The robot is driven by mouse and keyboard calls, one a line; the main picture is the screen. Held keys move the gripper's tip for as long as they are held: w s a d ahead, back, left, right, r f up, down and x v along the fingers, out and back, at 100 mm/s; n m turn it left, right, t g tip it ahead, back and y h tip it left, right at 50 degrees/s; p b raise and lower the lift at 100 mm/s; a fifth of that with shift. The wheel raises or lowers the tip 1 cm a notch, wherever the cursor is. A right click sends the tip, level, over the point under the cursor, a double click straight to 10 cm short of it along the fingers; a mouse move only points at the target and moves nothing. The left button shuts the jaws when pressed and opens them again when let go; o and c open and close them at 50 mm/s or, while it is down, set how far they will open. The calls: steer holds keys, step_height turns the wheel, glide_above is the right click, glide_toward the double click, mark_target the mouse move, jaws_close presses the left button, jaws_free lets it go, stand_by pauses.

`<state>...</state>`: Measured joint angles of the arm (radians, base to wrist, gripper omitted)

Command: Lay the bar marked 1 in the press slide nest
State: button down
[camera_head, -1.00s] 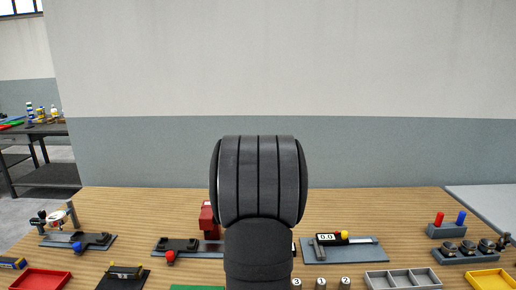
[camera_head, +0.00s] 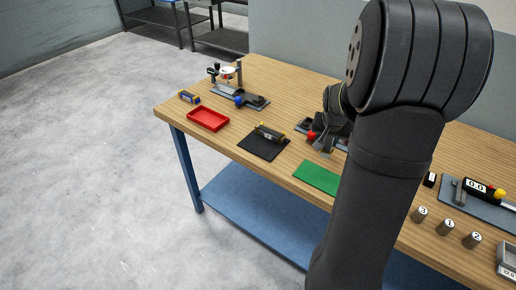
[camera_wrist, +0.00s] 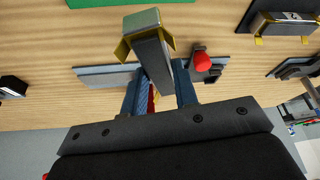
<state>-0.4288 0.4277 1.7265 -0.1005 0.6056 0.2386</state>
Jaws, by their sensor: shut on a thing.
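In the wrist view my gripper (camera_wrist: 158,88) is shut on a grey bar (camera_wrist: 152,58) with yellow pieces by its far end; no number shows on it. In the head view my gripper (camera_head: 325,143) is over the table by the red-knobbed fixture, and the held bar is hard to make out. That fixture shows a red knob (camera_wrist: 203,61) and a grey plate (camera_wrist: 106,76) in the wrist view, beneath and beside the bar. I cannot make out the press slide nest; my arm and gripper hide part of this area.
A similar bar (camera_head: 269,132) lies on a black mat (camera_head: 255,147). A red tray (camera_head: 208,118), a blue-knobbed fixture (camera_head: 240,100) and a green mat (camera_head: 316,177) are near. Upright cylinders marked 3 (camera_head: 419,215), 1 (camera_head: 446,227) and 2 (camera_head: 472,240) stand right of my arm.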

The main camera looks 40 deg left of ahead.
steer(key=s+a+r+n, duration=0.1)
steer(key=s+a+r, duration=0.15)
steer(key=a, duration=0.35)
steer(key=s+a+r+n, duration=0.1)
steer(key=s+a, duration=0.2)
steer(key=a, duration=0.2)
steer(key=shift+y, duration=0.3)
steer(key=a+f, duration=0.2)
steer(key=a, duration=0.1)
steer(key=s+a+f, duration=0.1)
steer(key=a+f, duration=0.1)
steer(key=a, duration=0.2)
steer(key=s+a+f, duration=0.1)
steer(key=a+f, duration=0.1)
steer(key=a, duration=0.2)
steer(key=shift+s+f, duration=0.1)
steer(key=shift+f, duration=0.05)
steer(key=shift+a+f, duration=0.2)
steer(key=shift+f, duration=1.95)
steer(key=shift+f, duration=0.1)
steer(key=shift+f, duration=0.1)
steer(key=c, duration=1.1)
jaws_free()
